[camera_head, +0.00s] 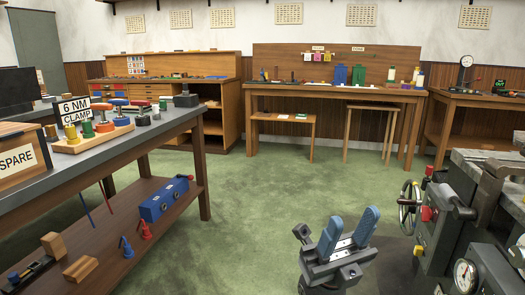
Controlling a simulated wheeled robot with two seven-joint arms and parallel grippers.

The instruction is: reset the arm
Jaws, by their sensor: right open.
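My right gripper (352,222) shows low in the head view, right of the middle. Its two blue-padded fingers stand apart with nothing between them. It is over the green floor (260,190), apart from the benches and the machine. My left gripper is not in view.
A grey-topped workbench (150,143) stands at left, with stamps in a wooden rack (95,140), a "6 NM CLAMP" sign (75,110) and a blue box (166,199) on its lower shelf. A machine with a handwheel (408,207) is close at right. A wooden bench (340,90) stands at the back. The middle floor is clear.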

